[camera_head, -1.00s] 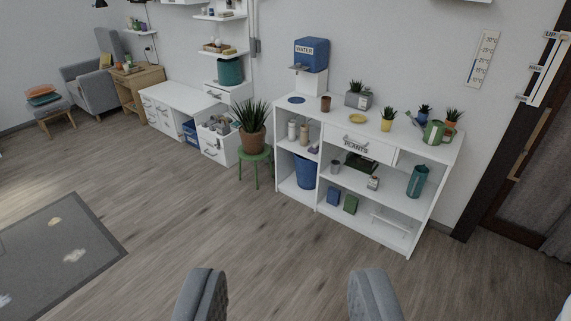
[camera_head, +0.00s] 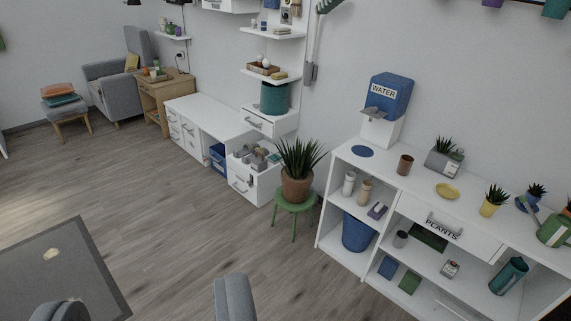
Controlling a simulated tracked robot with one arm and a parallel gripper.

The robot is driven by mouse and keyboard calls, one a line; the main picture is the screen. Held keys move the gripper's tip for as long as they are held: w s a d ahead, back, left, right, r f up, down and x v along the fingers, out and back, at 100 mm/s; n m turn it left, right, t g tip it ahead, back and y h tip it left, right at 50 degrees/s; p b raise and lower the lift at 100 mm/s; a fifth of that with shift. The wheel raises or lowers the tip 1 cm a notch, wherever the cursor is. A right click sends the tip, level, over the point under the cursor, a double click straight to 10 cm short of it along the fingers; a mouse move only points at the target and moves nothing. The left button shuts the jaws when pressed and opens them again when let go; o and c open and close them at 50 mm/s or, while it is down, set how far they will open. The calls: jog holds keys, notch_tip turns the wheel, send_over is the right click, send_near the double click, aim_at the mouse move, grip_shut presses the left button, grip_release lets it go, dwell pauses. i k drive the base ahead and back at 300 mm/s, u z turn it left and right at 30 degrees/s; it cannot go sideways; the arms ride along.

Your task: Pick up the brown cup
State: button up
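The brown cup (camera_head: 404,164) stands upright on the top of the white shelf desk (camera_head: 375,175), in the right half of the view. It is between the blue water dispenser (camera_head: 390,95) and a yellow dish (camera_head: 447,191). My gripper (camera_head: 148,306) shows at the bottom left as two grey fingers set wide apart. It is open, with only floor seen between the fingers. The cup is well ahead of it and to the right, not touched. The left finger is partly cut off by the lower edge.
A potted plant (camera_head: 297,185) on a green stool (camera_head: 293,207) stands at the left end of the desk. Potted plants and a green watering can (camera_head: 553,230) are farther right on top. Wooden floor (camera_head: 190,235) lies clear in front.

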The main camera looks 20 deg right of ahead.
aim_at(405, 163)
jog(key=z, duration=0.1)
jog(key=i, duration=1.55)
jog(key=z, duration=0.8)
jog(key=i, duration=1.6)
jog(key=z, duration=0.5)
